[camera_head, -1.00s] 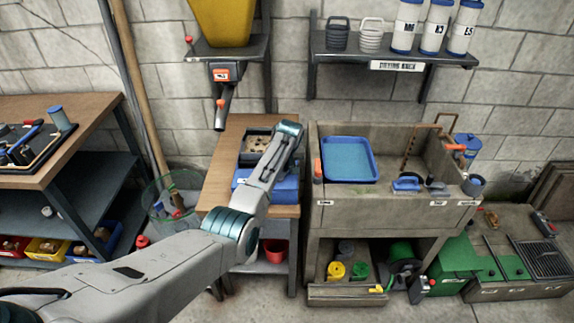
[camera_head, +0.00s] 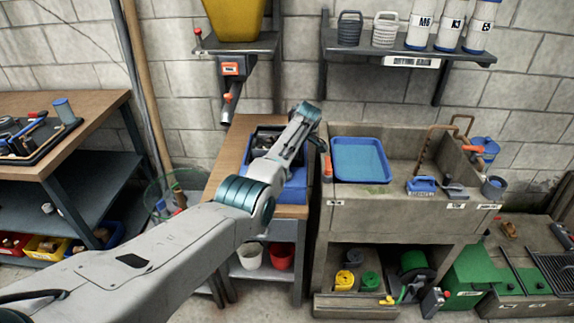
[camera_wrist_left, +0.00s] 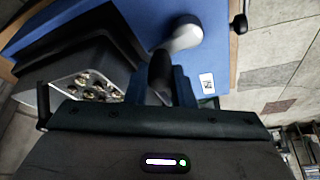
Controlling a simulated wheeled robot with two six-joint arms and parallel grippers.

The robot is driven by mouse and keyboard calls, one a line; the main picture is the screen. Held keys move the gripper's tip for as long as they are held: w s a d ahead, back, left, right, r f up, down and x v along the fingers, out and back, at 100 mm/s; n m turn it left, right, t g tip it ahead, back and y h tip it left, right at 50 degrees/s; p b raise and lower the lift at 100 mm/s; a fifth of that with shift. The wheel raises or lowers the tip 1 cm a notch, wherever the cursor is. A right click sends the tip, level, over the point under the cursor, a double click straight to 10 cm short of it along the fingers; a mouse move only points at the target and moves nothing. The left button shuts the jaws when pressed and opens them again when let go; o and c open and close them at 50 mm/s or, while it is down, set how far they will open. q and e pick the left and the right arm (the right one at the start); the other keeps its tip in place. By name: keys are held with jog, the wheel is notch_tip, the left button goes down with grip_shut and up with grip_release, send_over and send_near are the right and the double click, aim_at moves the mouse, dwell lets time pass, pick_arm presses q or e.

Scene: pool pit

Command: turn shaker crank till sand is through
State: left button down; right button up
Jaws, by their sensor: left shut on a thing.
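The shaker has a blue body (camera_head: 296,190) and a dark sieve tray (camera_head: 252,153) on a small wooden bench. In the left wrist view the blue body (camera_wrist_left: 120,25) fills the top, and several small pale and dark bits (camera_wrist_left: 95,86) lie in the sieve; no tan sand layer shows there. The crank has a grey rounded hub (camera_wrist_left: 184,33) and a black handle (camera_wrist_left: 160,68). My left gripper (camera_wrist_left: 162,84) is shut on the black handle, one finger each side. In the head view my arm hides the crank and fingers. My right gripper is not in view.
A yellow hopper (camera_head: 236,18) with an orange-topped spout (camera_head: 233,68) hangs above the bench. A concrete sink with a blue tray (camera_head: 360,160) stands close on the right. White (camera_head: 250,256) and red (camera_head: 280,256) buckets sit under the bench.

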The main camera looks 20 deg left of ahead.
pick_arm(q)
jog(key=shift+s+a+n+g+b, duration=0.2)
jog(key=shift+n+g+b, duration=0.2)
jog(key=shift+n+b, duration=0.6)
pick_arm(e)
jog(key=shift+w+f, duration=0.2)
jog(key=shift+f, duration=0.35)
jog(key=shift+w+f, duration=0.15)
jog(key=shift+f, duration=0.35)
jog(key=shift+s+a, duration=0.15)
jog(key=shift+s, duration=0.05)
pick_arm(q)
jog(key=c, duration=1.3)
grip_release()
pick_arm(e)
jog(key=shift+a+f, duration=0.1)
pick_arm(q)
jog(key=shift+o, duration=0.2)
jog(key=v, duration=0.4)
jog(key=shift+r+b, duration=0.25)
jog(key=shift+b, duration=0.05)
jog(key=b+v, duration=0.1)
jog(key=v, duration=0.5)
jog(key=shift+r, duration=0.2)
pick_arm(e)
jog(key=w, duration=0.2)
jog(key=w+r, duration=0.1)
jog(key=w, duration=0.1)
pick_arm(q)
jog(key=shift+d, duration=0.1)
